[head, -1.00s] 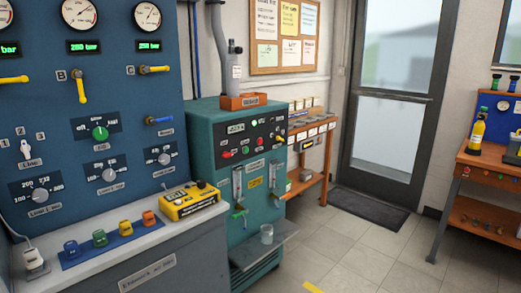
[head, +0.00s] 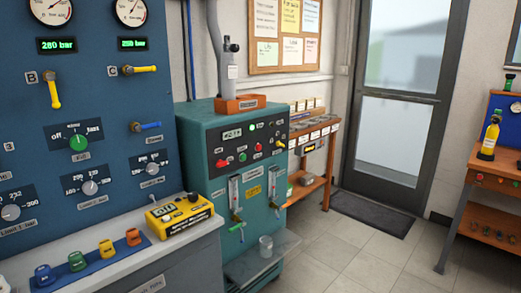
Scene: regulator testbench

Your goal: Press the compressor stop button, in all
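The teal compressor cabinet (head: 196,139) stands in the middle of the head view, right of the blue panel. Its dark control strip (head: 217,147) carries a small display (head: 232,134), a lit green lamp (head: 252,127) and a row of small red and green controls. A red control (head: 221,163) sits at the row's left end, with another red control (head: 242,157) and a green button (head: 258,148) to its right. The labels are too small to read, so I cannot tell which one is the stop button. My gripper is not in view.
The blue panel (head: 105,110) with gauges and knobs fills the left. A grey bench (head: 200,230) before it holds a yellow device (head: 180,214) and several coloured pieces. The tiled floor (head: 350,260) at right is clear.

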